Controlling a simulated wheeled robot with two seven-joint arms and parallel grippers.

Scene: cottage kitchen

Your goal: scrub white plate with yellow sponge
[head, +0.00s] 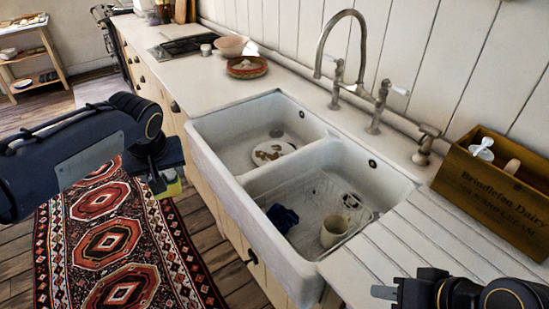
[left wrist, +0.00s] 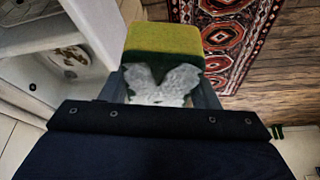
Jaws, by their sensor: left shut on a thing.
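My left gripper (head: 168,180) is shut on the yellow sponge (head: 173,189) and holds it over the floor, in front of the counter and left of the sink. In the left wrist view the sponge (left wrist: 165,40) sticks out past the fingers, with a dark green layer and a white patch at its near side. The white plate (head: 271,152) lies in the left basin with brown stains on it, apart from the sponge. Part of the plate (left wrist: 70,58) also shows in the left wrist view. My right gripper (head: 385,291) is at the bottom right, over the drainboard; its opening is unclear.
A tall tap (head: 322,55) and wooden crate (head: 490,190) are behind.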

